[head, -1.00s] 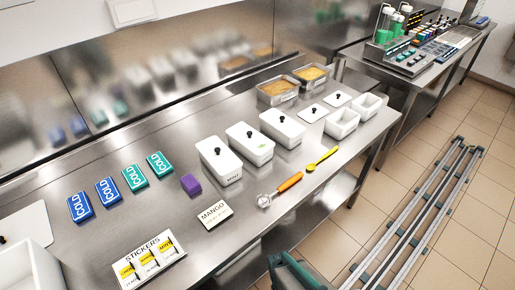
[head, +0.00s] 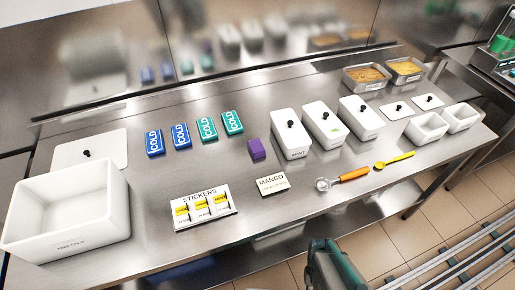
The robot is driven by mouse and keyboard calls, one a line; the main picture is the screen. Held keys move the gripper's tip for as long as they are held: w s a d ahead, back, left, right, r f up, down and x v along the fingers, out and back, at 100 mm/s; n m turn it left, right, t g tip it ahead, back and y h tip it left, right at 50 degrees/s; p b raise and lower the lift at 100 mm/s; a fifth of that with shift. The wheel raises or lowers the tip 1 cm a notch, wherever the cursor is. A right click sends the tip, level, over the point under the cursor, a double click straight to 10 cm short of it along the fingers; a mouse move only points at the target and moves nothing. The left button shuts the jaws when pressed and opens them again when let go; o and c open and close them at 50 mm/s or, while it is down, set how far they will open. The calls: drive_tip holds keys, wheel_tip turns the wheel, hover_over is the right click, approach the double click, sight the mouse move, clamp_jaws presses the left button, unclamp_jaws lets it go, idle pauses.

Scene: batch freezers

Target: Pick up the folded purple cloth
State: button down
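The folded purple cloth (head: 257,149) is a small purple block lying on the steel counter (head: 215,165). It sits just left of a white lidded container marked MINT (head: 291,138) and right of the green COLD packs. Nothing touches it from above. My gripper cannot be made out in the head view; only a dark green and grey part of my own body shows at the bottom edge, well below the cloth.
Blue COLD packs (head: 181,136) and green COLD packs (head: 207,129) lie left of the cloth. A MANGO card (head: 272,185), a STICKERS holder (head: 203,207) and an orange-handled scoop (head: 352,175) lie in front. A large white bin (head: 70,213) stands at left. Counter directly before the cloth is bare.

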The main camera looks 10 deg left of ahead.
drive_tip(key=shift+c, duration=1.6)
unclamp_jaws()
